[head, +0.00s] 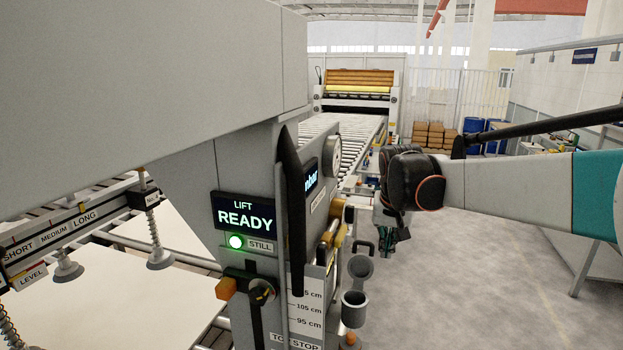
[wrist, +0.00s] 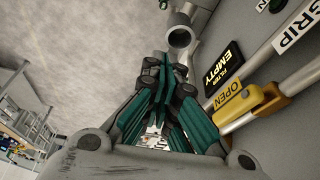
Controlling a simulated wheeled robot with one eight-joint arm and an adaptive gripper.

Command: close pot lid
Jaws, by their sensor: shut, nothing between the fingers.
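A grey pot (head: 354,312) with an open dark mouth hangs on the right side of the machine in the head view. A round grey part, apparently its lid (head: 360,268), is just above it, tilted away from the mouth. In the wrist view an open-ended grey cylinder (wrist: 180,38) lies ahead of the fingers; whether it is the pot or the lid I cannot tell. My gripper (head: 391,243) is shut and empty, up and to the right of the lid in the head view. Its teal and black fingers (wrist: 165,65) show in the wrist view, apart from the cylinder.
A yellow handle marked OPEN (wrist: 242,100) and a display reading FILTER EMPTY (wrist: 224,74) are on the machine wall at right in the wrist view. A black lever (head: 291,210) stands by the LIFT READY display (head: 245,214). The grey floor (head: 470,290) at right is clear.

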